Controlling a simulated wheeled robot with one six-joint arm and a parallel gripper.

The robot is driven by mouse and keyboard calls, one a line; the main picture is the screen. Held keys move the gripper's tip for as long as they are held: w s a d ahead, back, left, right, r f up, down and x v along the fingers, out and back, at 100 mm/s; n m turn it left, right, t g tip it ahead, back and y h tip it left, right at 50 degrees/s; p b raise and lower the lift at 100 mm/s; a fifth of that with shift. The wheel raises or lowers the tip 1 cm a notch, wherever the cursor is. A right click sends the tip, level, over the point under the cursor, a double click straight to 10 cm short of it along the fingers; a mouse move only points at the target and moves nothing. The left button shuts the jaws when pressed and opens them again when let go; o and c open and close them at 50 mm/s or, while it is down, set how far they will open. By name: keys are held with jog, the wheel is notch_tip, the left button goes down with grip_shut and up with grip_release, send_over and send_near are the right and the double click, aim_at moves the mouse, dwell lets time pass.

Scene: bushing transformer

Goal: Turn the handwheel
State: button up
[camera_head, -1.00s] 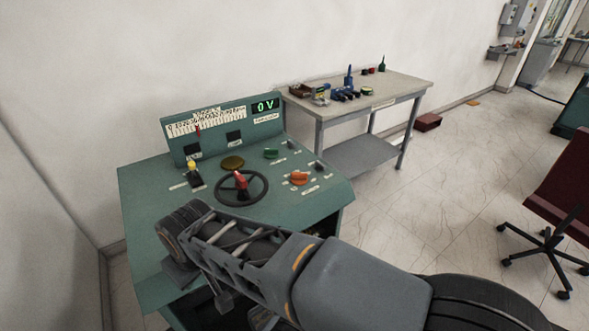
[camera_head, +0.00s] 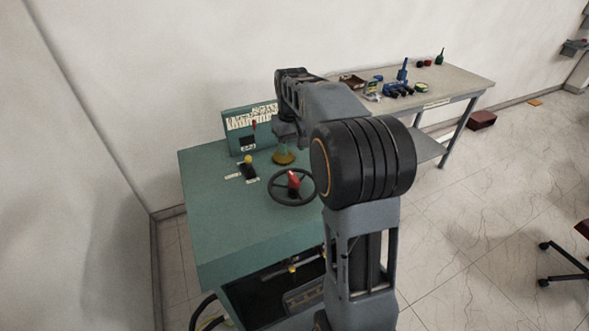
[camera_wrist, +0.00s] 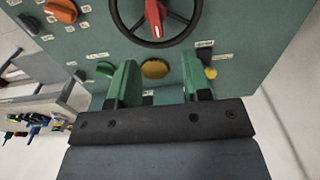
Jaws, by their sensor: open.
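The handwheel (camera_head: 275,197) is a dark spoked ring lying on top of the green console (camera_head: 225,215), with a red handle (camera_head: 294,181) at its middle. In the wrist view the handwheel (camera_wrist: 155,44) is at the top edge, partly cut off, with its red handle (camera_wrist: 154,18). My gripper (camera_wrist: 158,68) is open and empty, its two green fingers spread apart. A round yellow-brown disc (camera_wrist: 155,69) shows between the fingers, and the handwheel shows beyond their tips. In the head view my arm hides the console's right side, and the fingers are not clear.
A yellow-topped switch (camera_head: 248,160) stands left of the wheel. An orange knob (camera_wrist: 62,10) and a green knob (camera_wrist: 105,69) are on the console. A table (camera_head: 455,84) with small tools stands behind right. Walls are close at left and back; open floor lies at right.

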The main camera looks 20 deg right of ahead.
aim_at(293, 176)
jog(key=f, duration=0.4)
jog(key=w+f+p, duration=0.1)
jog(key=f, duration=0.4)
jog(key=d+f+p, duration=0.1)
jog(key=f, duration=0.3)
jog(key=shift+w+f, duration=0.15)
jog(key=shift+f, duration=0.2)
